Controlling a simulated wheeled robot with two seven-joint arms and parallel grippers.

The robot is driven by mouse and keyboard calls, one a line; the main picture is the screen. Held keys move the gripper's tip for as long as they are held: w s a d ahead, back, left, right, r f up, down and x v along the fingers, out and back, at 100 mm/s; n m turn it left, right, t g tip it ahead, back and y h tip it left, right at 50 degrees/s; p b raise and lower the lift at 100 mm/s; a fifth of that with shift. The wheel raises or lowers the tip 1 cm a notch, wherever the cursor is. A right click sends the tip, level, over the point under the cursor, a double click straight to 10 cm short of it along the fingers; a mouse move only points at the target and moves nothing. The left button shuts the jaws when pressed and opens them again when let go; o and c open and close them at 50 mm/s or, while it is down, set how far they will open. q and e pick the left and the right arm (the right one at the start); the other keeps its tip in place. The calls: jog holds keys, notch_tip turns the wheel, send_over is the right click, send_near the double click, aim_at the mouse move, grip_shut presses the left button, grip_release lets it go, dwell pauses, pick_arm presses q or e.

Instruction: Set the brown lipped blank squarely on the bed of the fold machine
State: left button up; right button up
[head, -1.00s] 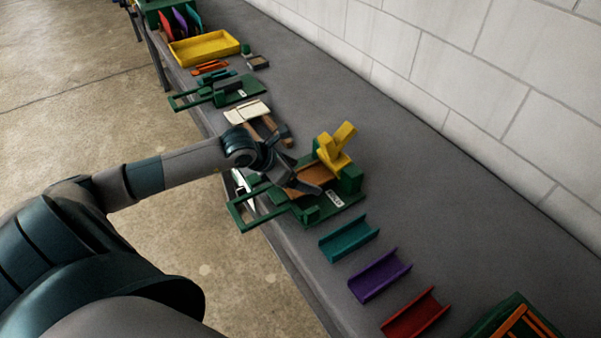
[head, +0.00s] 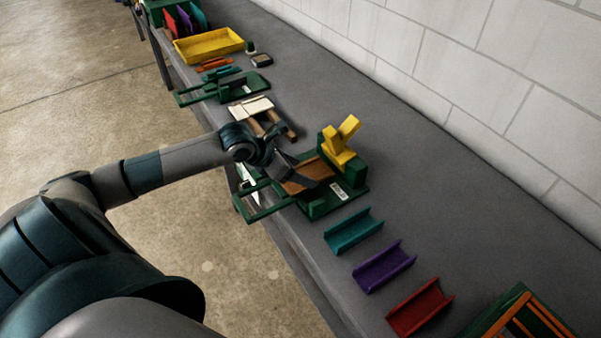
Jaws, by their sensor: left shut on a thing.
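The fold machine (head: 354,174) is a green frame on the bench with a yellow two-pronged handle (head: 341,142) raised at its back. The brown lipped blank (head: 311,168) lies at the machine's bed, between its green side blocks. My left gripper (head: 316,183) reaches in from the left and is shut on the blank, covering part of it. I cannot tell whether the blank rests fully on the bed or sits squarely. My right gripper is not in view.
Teal (head: 352,231), purple (head: 384,266) and red (head: 419,306) channels lie to the machine's lower right. A cream piece on a brown stand (head: 253,108), a second green frame (head: 225,88) and a yellow tray (head: 208,46) stand farther up the bench. A pale block wall runs behind.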

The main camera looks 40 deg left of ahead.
pick_arm(q)
jog(key=shift+s+a, duration=0.1)
jog(key=shift+s, duration=0.1)
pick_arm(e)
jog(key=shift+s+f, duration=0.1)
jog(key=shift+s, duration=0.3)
pick_arm(q)
jog(key=shift+w, duration=0.1)
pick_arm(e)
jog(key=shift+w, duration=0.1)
pick_arm(q)
jog(key=o, duration=1.1)
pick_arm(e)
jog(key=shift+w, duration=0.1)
pick_arm(q)
jog(key=shift+o, duration=0.2)
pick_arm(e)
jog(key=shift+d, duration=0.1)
pick_arm(q)
jog(key=shift+s+a+r+b, duration=0.15)
jog(key=shift+s+r+b, duration=0.2)
jog(key=shift+s, duration=0.05)
jog(key=b+v, duration=0.3)
jog(key=v, duration=1.3)
jog(key=shift+r, duration=0.2)
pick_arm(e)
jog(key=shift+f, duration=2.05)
